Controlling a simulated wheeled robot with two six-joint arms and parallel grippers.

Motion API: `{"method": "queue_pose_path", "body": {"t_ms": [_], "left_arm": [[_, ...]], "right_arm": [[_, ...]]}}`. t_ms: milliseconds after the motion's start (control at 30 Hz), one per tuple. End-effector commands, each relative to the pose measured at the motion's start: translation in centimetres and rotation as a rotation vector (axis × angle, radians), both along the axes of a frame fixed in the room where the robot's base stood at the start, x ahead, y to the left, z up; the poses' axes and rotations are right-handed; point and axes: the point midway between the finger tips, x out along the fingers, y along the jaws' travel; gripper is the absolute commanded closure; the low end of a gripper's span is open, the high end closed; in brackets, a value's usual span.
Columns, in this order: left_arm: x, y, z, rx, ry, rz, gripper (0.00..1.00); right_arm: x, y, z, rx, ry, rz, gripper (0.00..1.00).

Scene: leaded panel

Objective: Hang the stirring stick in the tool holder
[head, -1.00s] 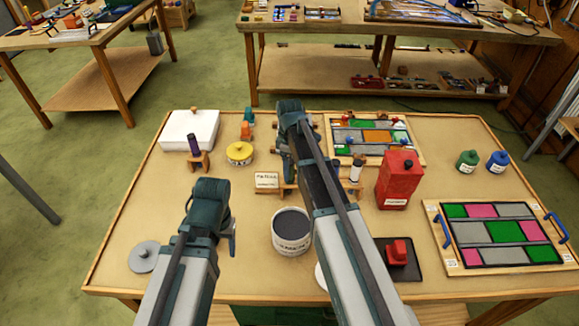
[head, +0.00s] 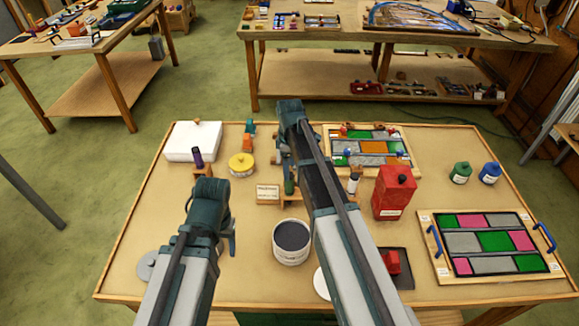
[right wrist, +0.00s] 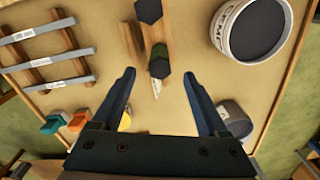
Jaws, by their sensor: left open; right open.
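The wooden tool holder (right wrist: 156,32) shows in the right wrist view as a narrow bar with dark hexagonal handle ends on it. In the head view my right arm covers part of it; a green handle (head: 289,187) shows there. I cannot make out the stirring stick for sure in either view. My right gripper (right wrist: 158,75) is open and empty, above the table on the holder's side, its fingers apart from the holder. It also shows in the head view (head: 283,165). My left gripper (head: 231,238) is open over the table's left front; its fingers are mostly hidden.
A grey-filled can (head: 291,242) stands before the holder. A red canister (head: 394,192) and a leaded panel (head: 490,243) are at right, another panel (head: 368,147) behind. A yellow-lidded tin (head: 241,164), a purple-handled tool (head: 197,157) and a white box (head: 192,143) are at left.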

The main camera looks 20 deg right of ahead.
Motion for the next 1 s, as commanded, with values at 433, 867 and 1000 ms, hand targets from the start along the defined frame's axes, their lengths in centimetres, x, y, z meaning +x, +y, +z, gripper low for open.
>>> {"method": "queue_pose_path", "body": {"t_ms": [433, 867, 1000], "left_arm": [[0.0, 0.0, 6.8, -0.001, 0.001, 0.008, 0.37], [0.0, 0.0, 6.9, -0.001, 0.001, 0.007, 0.37], [0.0, 0.0, 4.4, -0.001, 0.001, 0.006, 0.37]], "right_arm": [[0.0, 0.0, 6.8, 0.0, 0.0, 0.0, 0.23], [-0.2, 0.2, 6.9, -0.001, 0.001, -0.003, 0.23], [-3.5, 2.8, 4.4, -0.011, 0.007, -0.075, 0.23]]}}
